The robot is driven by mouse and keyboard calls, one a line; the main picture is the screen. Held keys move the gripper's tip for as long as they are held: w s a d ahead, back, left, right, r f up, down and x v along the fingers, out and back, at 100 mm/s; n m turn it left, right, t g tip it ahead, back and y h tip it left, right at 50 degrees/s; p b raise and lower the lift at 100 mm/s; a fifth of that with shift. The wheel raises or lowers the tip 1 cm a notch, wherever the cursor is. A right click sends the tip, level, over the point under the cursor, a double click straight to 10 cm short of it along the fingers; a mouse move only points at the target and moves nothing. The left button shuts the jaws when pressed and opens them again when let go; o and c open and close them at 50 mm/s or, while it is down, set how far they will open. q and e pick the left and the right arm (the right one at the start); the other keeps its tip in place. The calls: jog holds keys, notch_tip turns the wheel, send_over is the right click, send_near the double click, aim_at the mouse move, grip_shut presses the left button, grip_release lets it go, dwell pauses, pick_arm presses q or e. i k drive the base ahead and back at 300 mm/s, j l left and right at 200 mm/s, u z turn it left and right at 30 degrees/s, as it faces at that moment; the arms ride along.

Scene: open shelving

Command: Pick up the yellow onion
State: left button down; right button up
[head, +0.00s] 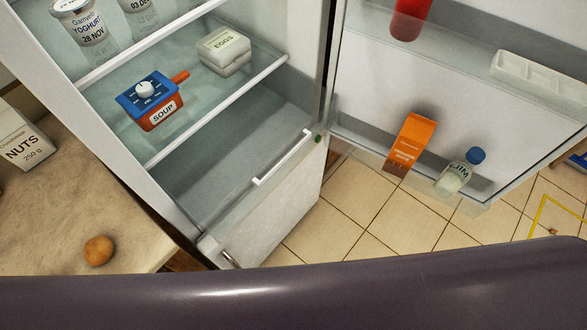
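A small round orange-brown thing (98,251), which looks like the yellow onion, sits on the beige counter (60,215) at the lower left, near the counter's front edge. Nothing touches it. Neither of my grippers shows in the head view. A broad dark purple curved surface across the bottom of the view, likely part of my own body, hides what lies below.
An open fridge stands right of the counter. Its shelves hold yoghurt tubs (82,22), a soup pot (155,100) and an egg box (224,51). Its open door (430,90) holds an orange carton (410,143) and a bottle (460,172). A nuts box (22,138) stands left.

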aim_at(98, 251)
jog(key=u, duration=1.85)
